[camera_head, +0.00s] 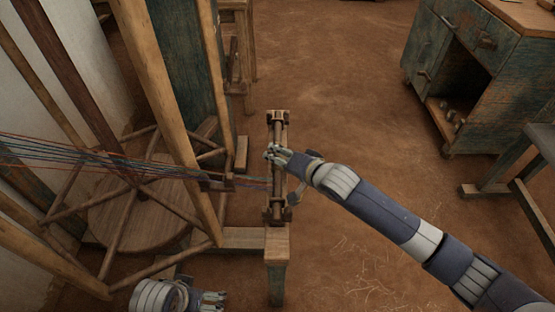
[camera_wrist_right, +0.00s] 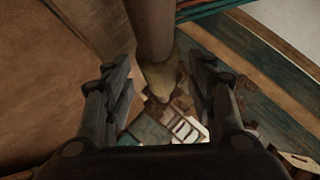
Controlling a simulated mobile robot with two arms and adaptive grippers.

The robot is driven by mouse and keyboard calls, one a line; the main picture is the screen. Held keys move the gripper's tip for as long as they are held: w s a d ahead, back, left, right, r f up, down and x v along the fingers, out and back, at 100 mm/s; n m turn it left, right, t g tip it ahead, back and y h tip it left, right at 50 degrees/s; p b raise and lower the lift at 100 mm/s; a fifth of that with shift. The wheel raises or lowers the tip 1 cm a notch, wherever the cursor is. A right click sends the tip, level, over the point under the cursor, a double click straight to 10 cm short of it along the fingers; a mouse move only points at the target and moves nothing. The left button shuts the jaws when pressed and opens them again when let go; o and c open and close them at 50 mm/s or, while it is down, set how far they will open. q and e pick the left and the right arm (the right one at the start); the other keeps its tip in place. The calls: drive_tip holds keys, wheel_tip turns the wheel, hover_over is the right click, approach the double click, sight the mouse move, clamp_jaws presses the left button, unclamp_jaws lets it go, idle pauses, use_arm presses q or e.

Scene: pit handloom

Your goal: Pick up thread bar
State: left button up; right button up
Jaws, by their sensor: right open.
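The thread bar (camera_head: 279,133) is a wooden bar lying lengthwise on a small wooden stand, between dark brackets at its far and near ends. My right gripper (camera_head: 276,153) reaches in from the right and is over the middle of the bar, hiding part of it. In the right wrist view, the round bar (camera_wrist_right: 153,42) runs down between the two open fingers of my right gripper (camera_wrist_right: 160,100), with space on both sides. My left gripper (camera_head: 212,302) is low at the bottom edge, away from the bar; its finger opening is unclear.
Coloured threads (camera_head: 75,155) stretch from the left through the wooden loom frame (camera_head: 160,95) towards the stand (camera_head: 277,245). A worn blue-green cabinet (camera_head: 478,85) stands at upper right, with a wooden bench (camera_head: 500,180) below it. The brown floor between stand and cabinet is clear.

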drive_tip(key=shift+w+a+f, duration=0.1)
drive_tip(key=shift+w+a, duration=0.05)
clamp_jaws()
idle(0.4)
